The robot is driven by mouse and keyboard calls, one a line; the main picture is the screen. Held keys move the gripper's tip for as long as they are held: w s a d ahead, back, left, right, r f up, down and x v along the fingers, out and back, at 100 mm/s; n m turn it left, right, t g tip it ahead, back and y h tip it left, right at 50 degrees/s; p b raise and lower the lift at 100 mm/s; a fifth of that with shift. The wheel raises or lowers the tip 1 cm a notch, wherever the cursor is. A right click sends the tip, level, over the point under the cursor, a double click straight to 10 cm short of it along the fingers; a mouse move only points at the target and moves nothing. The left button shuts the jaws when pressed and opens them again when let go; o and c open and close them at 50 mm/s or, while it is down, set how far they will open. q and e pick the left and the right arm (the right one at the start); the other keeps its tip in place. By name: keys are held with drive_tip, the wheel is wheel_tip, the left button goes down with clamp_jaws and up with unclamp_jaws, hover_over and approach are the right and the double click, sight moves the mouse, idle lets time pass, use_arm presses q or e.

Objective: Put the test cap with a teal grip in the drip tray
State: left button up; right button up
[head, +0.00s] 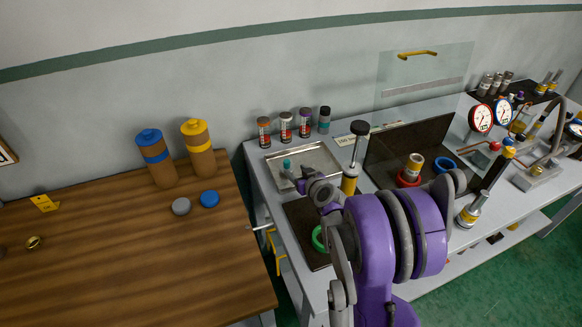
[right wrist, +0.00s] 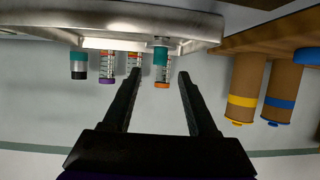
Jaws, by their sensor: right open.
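The test cap with a teal grip (head: 287,164) stands in the shiny metal drip tray (head: 325,153), near its left side. In the right wrist view, which is upside down, the teal grip (right wrist: 161,57) shows between the two finger lines, with the tray's rim (right wrist: 60,17) above it. My right gripper (head: 299,183) is at the tray's front left, close to the cap. In the right wrist view its fingers (right wrist: 157,75) are spread, with nothing clamped between them. The arm hides part of the tray's front edge. My left gripper is not in view.
Several small bottles (head: 285,127) stand behind the tray. A black-topped, yellow-based tool (head: 352,160) stands right of it. A dark mat (head: 300,218) with a green ring (head: 319,238) lies in front. The wooden table (head: 130,245) is left, across a gap.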

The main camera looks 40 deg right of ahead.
drive_tip(key=v, duration=0.5)
drive_tip(key=s+a+n+g+y, duration=0.1)
drive_tip(key=a+n+g+y, duration=0.15)
drive_tip(key=a, duration=0.85)
drive_tip(key=s+a+g, duration=0.1)
drive_tip(key=s+a, duration=0.3)
drive_tip(key=s+a+g+y, duration=0.1)
drive_tip(key=s+a, duration=0.3)
drive_tip(key=a, duration=0.1)
drive_tip(key=s+a+g+y, duration=0.1)
drive_tip(key=s+a, duration=0.3)
drive_tip(key=a, duration=0.1)
drive_tip(key=shift+s+a+f+n+g, duration=0.15)
drive_tip(key=shift+s+f+n+g, duration=0.1)
drive_tip(key=shift+s+f, duration=0.05)
drive_tip(key=shift+g+h, duration=0.35)
drive_tip(key=shift+g, duration=0.45)
drive_tip(key=s, duration=0.2)
drive_tip(key=s+a, duration=0.1)
drive_tip(key=s, duration=0.1)
drive_tip(key=s+f, duration=0.1)
drive_tip(key=s, duration=0.1)
drive_tip(key=shift+a, duration=0.15)
drive_tip(key=shift+s, duration=0.35)
drive_tip(key=shift+w, duration=0.1)
